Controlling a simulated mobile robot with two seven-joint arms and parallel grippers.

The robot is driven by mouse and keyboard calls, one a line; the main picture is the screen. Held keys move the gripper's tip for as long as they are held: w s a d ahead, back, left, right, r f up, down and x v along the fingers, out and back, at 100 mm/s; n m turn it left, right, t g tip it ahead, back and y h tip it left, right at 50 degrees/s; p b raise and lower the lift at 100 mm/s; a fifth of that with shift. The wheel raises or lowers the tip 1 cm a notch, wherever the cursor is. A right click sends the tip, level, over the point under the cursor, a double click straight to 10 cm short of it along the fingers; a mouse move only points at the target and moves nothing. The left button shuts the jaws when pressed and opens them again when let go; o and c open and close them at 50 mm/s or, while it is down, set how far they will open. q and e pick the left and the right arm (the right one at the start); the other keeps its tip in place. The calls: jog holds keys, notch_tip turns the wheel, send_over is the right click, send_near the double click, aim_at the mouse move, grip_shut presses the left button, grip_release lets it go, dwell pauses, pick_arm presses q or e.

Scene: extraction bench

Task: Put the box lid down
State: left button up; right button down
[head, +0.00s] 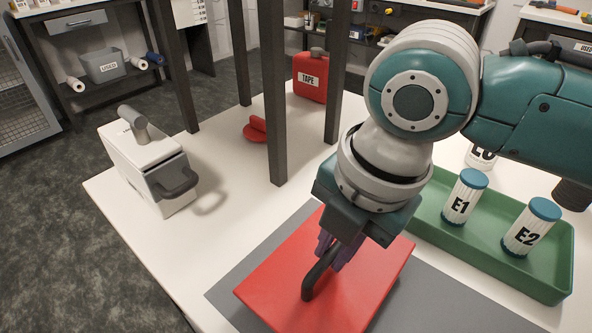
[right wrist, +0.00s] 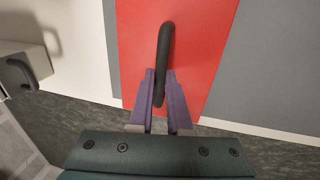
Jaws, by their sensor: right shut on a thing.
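The box lid (head: 278,287) is a flat red panel with a black arched handle (head: 318,277). It lies over the grey mat in the head view, and I cannot tell whether it touches the mat. My right gripper (head: 338,254) is shut on the handle from above, with its purple fingers on either side. In the right wrist view the red lid (right wrist: 204,45) fills the middle, and the gripper (right wrist: 160,100) holds the near end of the handle (right wrist: 164,45). My left gripper is in neither view.
A green tray (head: 480,250) with bottles E1 (head: 463,200) and E2 (head: 530,230) stands to the right. A white box (head: 150,165) stands at the left. A red TAPE box (head: 310,78) and a red object (head: 256,130) are farther back. Dark posts (head: 268,100) rise from the white table.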

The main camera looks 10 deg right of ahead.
aim_at(329, 270)
jog(key=shift+f+b, duration=0.3)
jog(key=shift+f, duration=1.35)
jog(key=shift+f, duration=0.2)
jog(key=c, duration=0.9)
grip_release()
jog(key=shift+o, duration=0.2)
